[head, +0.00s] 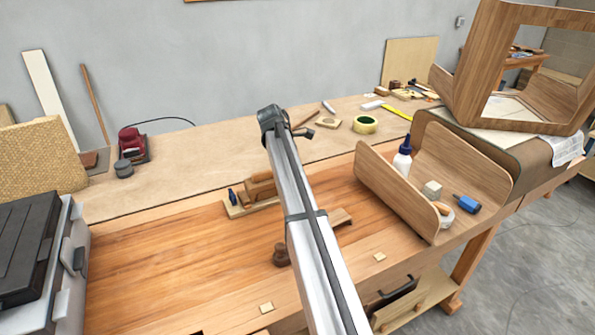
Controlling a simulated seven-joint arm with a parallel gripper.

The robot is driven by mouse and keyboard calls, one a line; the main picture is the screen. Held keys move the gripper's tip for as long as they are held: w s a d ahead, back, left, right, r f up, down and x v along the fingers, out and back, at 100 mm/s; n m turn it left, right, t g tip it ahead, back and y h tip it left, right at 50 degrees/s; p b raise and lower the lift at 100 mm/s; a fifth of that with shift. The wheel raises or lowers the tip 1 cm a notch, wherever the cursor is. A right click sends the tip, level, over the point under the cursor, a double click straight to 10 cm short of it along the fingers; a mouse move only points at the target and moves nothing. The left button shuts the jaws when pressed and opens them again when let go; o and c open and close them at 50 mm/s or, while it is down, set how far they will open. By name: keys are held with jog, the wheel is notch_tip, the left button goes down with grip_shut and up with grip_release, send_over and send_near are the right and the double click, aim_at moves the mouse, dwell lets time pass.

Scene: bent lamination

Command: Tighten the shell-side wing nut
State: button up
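No wing nut can be made out in the head view. A long silver bar with a dark stripe, which looks like my own arm link, rises from the bottom edge across the bench and ends in a dark joint. No gripper fingers show, and the bar hides part of the bench. A curved bent-wood shell (392,190) lies open upward on the right of the bench. A larger bent-wood frame (480,75) stands behind it, on a dark curved form (450,131). Whether a wing nut sits on either is too small or hidden to tell.
A hand plane (260,187) lies left of the bar. A grey case (72,265) stands at far left. The bench's left-front area (170,265) is clear.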

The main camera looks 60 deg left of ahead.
dwell(0.3)
jog(key=o, duration=1.1)
jog(key=shift+c, duration=0.2)
jog(key=shift+r, duration=0.1)
jog(key=v, duration=1.3)
jog(key=shift+s+r, duration=0.2)
jog(key=shift+r, duration=0.05)
jog(key=shift+a, duration=0.1)
jog(key=shift+c, duration=0.3)
